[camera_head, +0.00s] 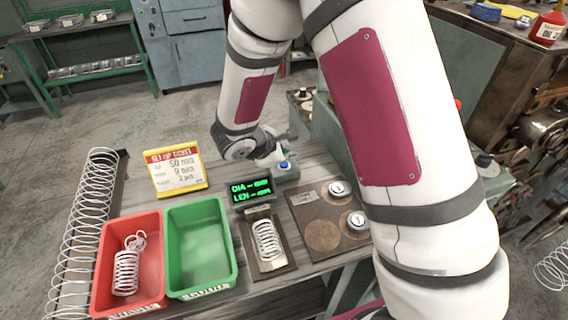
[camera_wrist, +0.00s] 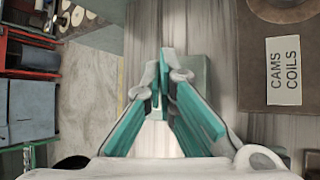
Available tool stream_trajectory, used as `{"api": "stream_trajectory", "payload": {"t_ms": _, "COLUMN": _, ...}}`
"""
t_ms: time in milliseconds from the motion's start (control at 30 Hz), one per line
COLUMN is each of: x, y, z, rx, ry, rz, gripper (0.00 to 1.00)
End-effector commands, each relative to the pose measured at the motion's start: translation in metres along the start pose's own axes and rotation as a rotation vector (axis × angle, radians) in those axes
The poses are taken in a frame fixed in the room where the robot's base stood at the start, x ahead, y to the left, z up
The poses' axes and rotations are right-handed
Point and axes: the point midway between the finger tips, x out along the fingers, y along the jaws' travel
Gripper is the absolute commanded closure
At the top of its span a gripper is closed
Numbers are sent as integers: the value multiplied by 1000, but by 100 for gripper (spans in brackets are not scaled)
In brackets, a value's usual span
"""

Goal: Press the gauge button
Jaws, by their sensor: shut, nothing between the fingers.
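The gauge display (camera_head: 251,190) is a dark box with green DIA and LEN lines whose figures are dashes. Just behind it to the right is a pale grey-green block with a blue button (camera_head: 284,165) on top. My gripper (camera_wrist: 162,78) is shut and empty in the wrist view, its teal fingers together. A grey-green surface (camera_wrist: 198,75) shows beside and below the fingertips. In the head view my arm's end hangs close behind the display, near the button; the fingertips are hard to make out there, so I cannot tell whether they touch it.
A coil spring (camera_head: 267,240) lies on the plate before the display. A red bin (camera_head: 103,265) with springs, an empty green bin (camera_head: 201,245) and a yellow-edged set-up card (camera_head: 175,169) stand left. A brown board (camera_head: 310,222) with round metal pieces lies right, partly behind my arm.

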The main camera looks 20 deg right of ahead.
Motion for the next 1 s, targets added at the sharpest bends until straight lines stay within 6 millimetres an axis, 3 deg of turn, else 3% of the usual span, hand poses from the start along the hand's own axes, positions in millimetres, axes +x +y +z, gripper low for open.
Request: {"api": "stream_trajectory", "payload": {"t_ms": 1000, "x": 6, "y": -4, "z": -4, "rx": 0, "ry": 0, "rz": 0, "gripper": 100}}
